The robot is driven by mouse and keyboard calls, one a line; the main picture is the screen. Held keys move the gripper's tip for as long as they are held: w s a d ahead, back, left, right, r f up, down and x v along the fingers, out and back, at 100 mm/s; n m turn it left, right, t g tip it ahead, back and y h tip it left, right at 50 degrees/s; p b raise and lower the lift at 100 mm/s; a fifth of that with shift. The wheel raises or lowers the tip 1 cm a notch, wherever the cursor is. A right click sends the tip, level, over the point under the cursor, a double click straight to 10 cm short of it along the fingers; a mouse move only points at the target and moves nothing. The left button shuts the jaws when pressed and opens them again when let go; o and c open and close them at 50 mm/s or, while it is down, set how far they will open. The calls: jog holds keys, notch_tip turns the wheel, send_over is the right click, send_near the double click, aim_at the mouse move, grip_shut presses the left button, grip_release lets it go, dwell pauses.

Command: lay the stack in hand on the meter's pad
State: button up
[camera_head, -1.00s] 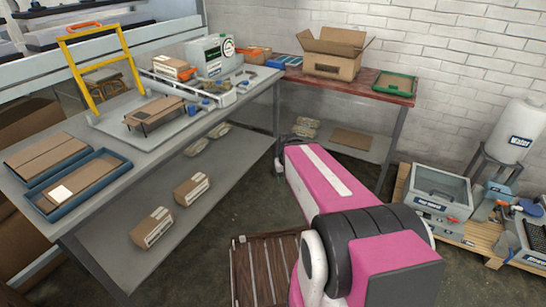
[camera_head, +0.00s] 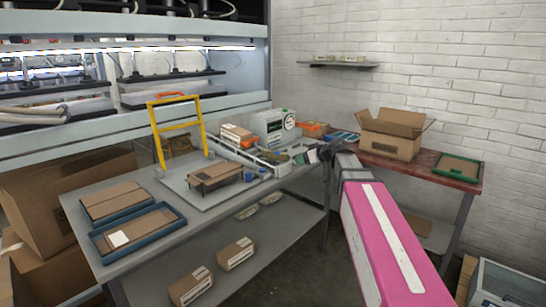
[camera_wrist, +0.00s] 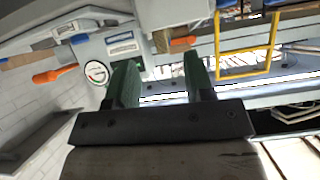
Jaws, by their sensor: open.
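The grey-white meter (camera_head: 274,126) with a round dial stands at the back right of the grey bench (camera_head: 110,249). It also shows in the wrist view (camera_wrist: 113,45), at the upper left. I cannot make out its pad clearly. My gripper (camera_head: 322,152) is at the bench's right end, right of the meter and small in the head view. In the wrist view its two green fingers (camera_wrist: 160,78) are apart, with no stack visible between them. Small items by the meter are too small to identify.
A yellow frame (camera_head: 154,140) stands on the bench beside a brown slatted piece (camera_head: 215,170). A blue tray (camera_head: 172,226) lies at the front left. An open cardboard box (camera_head: 390,141) and a green tray (camera_head: 458,166) are on the red-brown table at right.

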aim_at(286, 154)
jog(key=shift+n+t+y, duration=0.4)
jog(key=shift+y, duration=0.1)
jog(key=shift+w+a+f, duration=0.15)
jog(key=shift+w+a, duration=1.05)
jog(key=shift+a, duration=0.2)
jog(key=shift+w+a+f, duration=0.2)
jog(key=shift+w+a, duration=0.95)
jog(key=shift+a, duration=0.25)
jog(key=shift+w+a+f, duration=0.15)
jog(key=shift+w+a, duration=1.05)
jog(key=shift+a, duration=0.2)
grip_shut()
